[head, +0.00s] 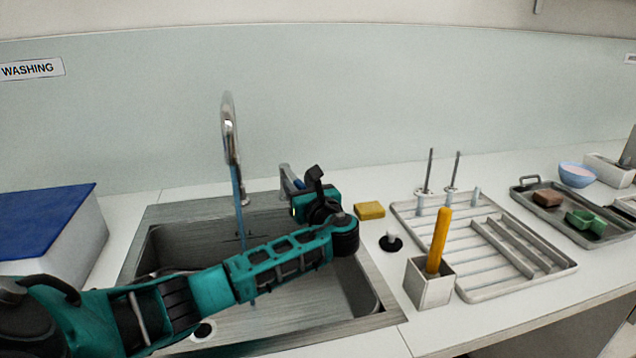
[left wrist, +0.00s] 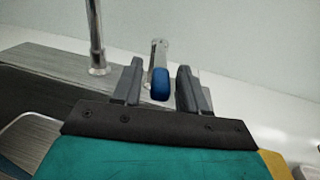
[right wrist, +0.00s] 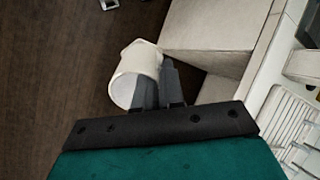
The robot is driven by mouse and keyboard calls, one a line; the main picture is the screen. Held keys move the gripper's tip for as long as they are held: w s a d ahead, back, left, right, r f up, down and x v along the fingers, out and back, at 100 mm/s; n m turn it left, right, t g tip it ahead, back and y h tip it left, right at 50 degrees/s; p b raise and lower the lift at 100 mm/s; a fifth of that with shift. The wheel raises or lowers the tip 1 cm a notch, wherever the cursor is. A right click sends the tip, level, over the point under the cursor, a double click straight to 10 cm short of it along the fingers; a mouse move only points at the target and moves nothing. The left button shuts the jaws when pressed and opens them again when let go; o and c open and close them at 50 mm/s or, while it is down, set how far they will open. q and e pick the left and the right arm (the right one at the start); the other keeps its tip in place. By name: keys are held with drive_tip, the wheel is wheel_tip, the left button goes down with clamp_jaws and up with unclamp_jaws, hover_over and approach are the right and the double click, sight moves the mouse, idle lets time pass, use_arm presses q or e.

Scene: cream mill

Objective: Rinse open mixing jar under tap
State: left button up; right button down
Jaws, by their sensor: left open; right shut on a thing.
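The tap (head: 229,130) rises behind the steel sink (head: 370,285), and a thin blue stream of water (head: 239,200) falls from its spout. A tap lever (head: 285,178) with a blue end stands at the sink's back edge. My left gripper (head: 303,188) is open; in the left wrist view the blue lever end (left wrist: 160,85) shows between its fingers, with gaps on both sides. In the right wrist view my right gripper (right wrist: 158,92) is shut on the wall of a white open jar (right wrist: 135,75). The jar is tilted, out of the head view, above dark floor.
A blue-lidded box (head: 60,240) stands left of the sink. Right of it are a yellow sponge (head: 370,210), a black-based plunger-like item (head: 391,243), a holder (head: 428,288) with a yellow handle, and a drying rack (head: 480,250). A cabinet (right wrist: 220,40) is beside the jar.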

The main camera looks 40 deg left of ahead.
use_arm(q)
drive_tip(key=p+v, duration=0.1)
drive_tip(key=v, duration=0.1)
drive_tip(key=p+v, duration=0.3)
drive_tip(key=v, duration=0.1)
drive_tip(key=shift+d+r, duration=0.1)
drive_tip(key=shift+r, duration=0.2)
use_arm(e)
wheel_tip(320, 180, up, 5)
drive_tip(key=shift+r+p, duration=0.2)
drive_tip(key=shift+p, duration=0.2)
use_arm(q)
drive_tip(key=shift+f+v, duration=0.15)
drive_tip(key=shift+v, duration=1.15)
drive_tip(key=shift+f+v, duration=0.15)
drive_tip(key=shift+v, duration=1.1)
drive_tip(key=shift+s, duration=0.1)
